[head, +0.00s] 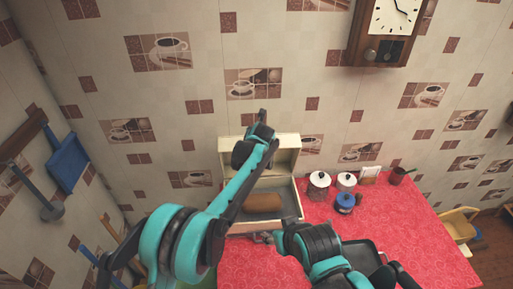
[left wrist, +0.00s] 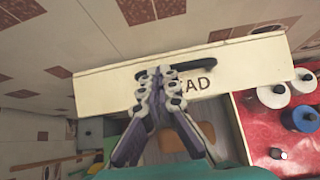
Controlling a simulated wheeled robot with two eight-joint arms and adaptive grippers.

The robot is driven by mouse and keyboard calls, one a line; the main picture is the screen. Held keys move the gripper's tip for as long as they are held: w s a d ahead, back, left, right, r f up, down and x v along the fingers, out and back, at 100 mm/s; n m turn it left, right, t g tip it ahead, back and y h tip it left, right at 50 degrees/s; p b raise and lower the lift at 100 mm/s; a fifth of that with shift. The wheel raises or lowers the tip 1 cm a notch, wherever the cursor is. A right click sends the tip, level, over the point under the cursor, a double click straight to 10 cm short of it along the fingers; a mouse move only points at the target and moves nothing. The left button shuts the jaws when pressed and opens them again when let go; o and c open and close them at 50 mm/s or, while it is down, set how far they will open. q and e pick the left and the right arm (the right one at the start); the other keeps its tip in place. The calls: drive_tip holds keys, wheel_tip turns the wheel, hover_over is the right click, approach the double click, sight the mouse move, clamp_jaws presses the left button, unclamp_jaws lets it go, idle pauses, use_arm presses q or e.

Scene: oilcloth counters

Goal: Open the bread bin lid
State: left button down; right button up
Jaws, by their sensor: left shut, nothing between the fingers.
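The cream bread bin (head: 298,205) stands on the red counter against the wall. Its lid (head: 286,142) is raised, and a brown loaf (head: 263,202) shows inside. In the left wrist view, the lid (left wrist: 255,62) carries dark lettering, partly hidden by my fingers, and a dark handle (left wrist: 148,77). The loaf (left wrist: 166,148) shows below the lid. My left gripper (head: 262,116) is at the lid's upper part; in the wrist view its fingers (left wrist: 157,75) are shut and empty, overlapping the handle. Contact is unclear. My right gripper (head: 262,238) appears small near the bin's front; its jaws are unclear.
White-lidded canisters (head: 319,182) and a blue pot (head: 345,201) stand right of the bin. A dark mug (head: 397,176) is farther right. The red cloth (head: 415,225) has free room at the right. A clock (head: 388,30) hangs on the wall above.

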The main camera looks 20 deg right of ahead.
use_arm(q)
drive_tip(key=w, duration=0.1)
drive_tip(key=w+p, duration=0.1)
drive_tip(key=w+r, duration=0.1)
drive_tip(key=shift+d+p, duration=0.35)
drive_tip(key=shift+p, duration=0.05)
drive_tip(key=shift+w+d+f+g+p, duration=0.1)
drive_tip(key=shift+w+g+p, duration=0.15)
drive_tip(key=shift+w+p, duration=0.25)
drive_tip(key=shift+w+d+r+g+p, duration=0.1)
drive_tip(key=shift+w+d+g+p, duration=0.15)
drive_tip(key=shift+w, duration=0.5)
drive_tip(key=shift+w+f+g+p, duration=0.1)
drive_tip(key=shift+w+g+p, duration=0.1)
drive_tip(key=shift+w+p, duration=0.35)
drive_tip(key=shift+w, duration=0.1)
